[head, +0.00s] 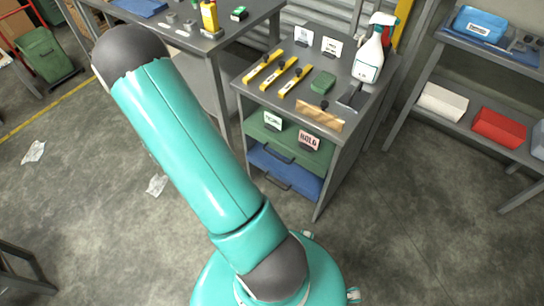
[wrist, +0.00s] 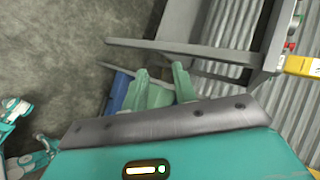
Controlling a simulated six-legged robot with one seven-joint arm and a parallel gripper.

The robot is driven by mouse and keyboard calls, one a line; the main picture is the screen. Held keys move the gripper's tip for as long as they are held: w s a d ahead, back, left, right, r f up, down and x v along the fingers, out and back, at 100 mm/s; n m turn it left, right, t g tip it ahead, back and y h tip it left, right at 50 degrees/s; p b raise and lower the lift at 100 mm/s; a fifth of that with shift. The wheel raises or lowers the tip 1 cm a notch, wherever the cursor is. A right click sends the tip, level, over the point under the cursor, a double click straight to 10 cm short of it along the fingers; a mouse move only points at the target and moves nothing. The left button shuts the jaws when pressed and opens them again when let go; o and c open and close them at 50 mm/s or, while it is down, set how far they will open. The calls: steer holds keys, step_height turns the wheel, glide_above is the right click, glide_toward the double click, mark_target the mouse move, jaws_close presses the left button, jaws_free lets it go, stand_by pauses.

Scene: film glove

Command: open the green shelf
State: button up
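The green shelf (head: 290,145) is a green drawer front with a dark handle in the grey cabinet (head: 338,165) in the head view. It looks shut, directly above a blue drawer (head: 290,175). Small cards, one reading HOLD (head: 309,139), stand at its front. My gripper is outside the head view. I cannot tell whether the fingers touch anything.
Yellow tools (head: 263,66), a green pad (head: 323,82) and a spray bottle (head: 370,55) sit on the cabinet top. A grey table (head: 215,45) stands at the left and a shelf rack (head: 455,125) at the right.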

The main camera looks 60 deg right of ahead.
steer(key=s+d+f+m+g+h, duration=0.35)
steer(key=s+d+f+m, duration=0.2)
steer(key=s+f, duration=0.5)
steer(key=m+g+h, duration=0.3)
steer(key=m+g, duration=0.1)
steer(key=g, duration=0.1)
glide_toward(277, 157)
steer(key=x, duration=1)
steer(key=shift+w+d+f, duration=0.1)
steer(key=shift+d+f, duration=0.05)
steer(key=shift+f, duration=0.1)
jaws_close()
